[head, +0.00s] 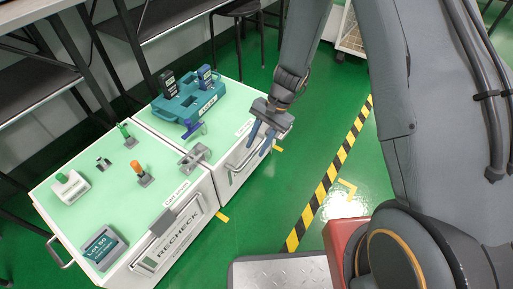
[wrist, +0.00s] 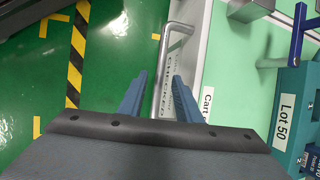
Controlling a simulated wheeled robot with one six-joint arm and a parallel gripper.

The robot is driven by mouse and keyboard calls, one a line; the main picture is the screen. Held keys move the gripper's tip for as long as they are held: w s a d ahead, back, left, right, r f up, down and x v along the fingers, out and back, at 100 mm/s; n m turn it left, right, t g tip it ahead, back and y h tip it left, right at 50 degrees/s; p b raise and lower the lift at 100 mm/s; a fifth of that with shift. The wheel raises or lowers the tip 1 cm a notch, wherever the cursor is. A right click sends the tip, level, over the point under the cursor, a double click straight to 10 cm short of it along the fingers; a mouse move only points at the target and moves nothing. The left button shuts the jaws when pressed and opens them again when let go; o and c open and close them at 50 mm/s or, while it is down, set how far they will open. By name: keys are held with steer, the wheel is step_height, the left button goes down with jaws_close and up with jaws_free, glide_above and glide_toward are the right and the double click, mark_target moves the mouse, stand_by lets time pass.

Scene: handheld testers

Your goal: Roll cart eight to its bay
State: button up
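Two white carts with pale green tops stand end to end; the far cart (head: 228,100) carries a teal tray (head: 188,107), labelled Lot 50 in the wrist view (wrist: 287,110). The near cart (head: 85,205) has a front plate reading RECHECK. A cart label (wrist: 208,105) is partly hidden, so I cannot read its number. My gripper (head: 260,145) is open at the far cart's front. In the wrist view its blue fingers (wrist: 158,97) stand either side of that cart's grey bar handle (wrist: 176,45), with visible gaps. Its lower end is hidden.
A grey latch (head: 195,157) sits where the carts meet. The near cart bears a small Lot 60 display (head: 103,247) and several fixtures. Open green floor with a yellow-black strip (head: 330,180) and yellow corner marks lies right. Dark benches and a stool (head: 238,12) stand behind.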

steer(key=shift+s+a+f, duration=0.1)
steer(key=shift+a+f, duration=0.1)
steer(key=shift+f, duration=0.25)
steer(key=shift+c, duration=0.3)
jaws_close()
